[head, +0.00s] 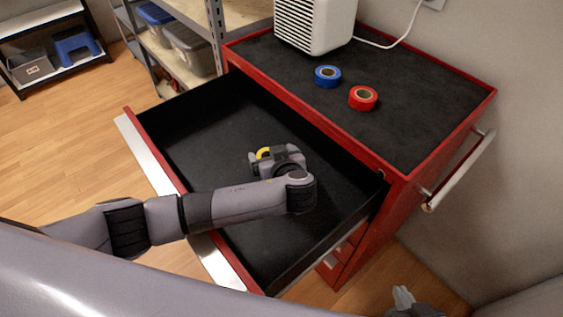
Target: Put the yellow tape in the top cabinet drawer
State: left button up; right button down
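The yellow tape (263,153) shows as a small curved piece at my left gripper (259,158), low inside the open top drawer (207,140). Most of the tape is hidden by the gripper, which appears closed around it. I cannot tell whether the tape touches the drawer floor. My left arm reaches in from the left, over the drawer's front edge. The drawer is black inside, with a red rim, and is pulled well out of the red cabinet (372,197). My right gripper (404,294) is at the bottom, right of the cabinet, its fingertips small and partly cut off.
On the black cabinet top (425,100) are a blue tape roll (327,76), a red tape roll (363,98) and a white appliance (315,22) with a cable. A side handle (458,172) sticks out at right. Shelves with bins (190,48) stand behind. Wooden floor (70,140) is clear at left.

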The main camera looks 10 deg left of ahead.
pick_arm(q)
jog(key=v, duration=0.9)
jog(key=shift+r, duration=0.2)
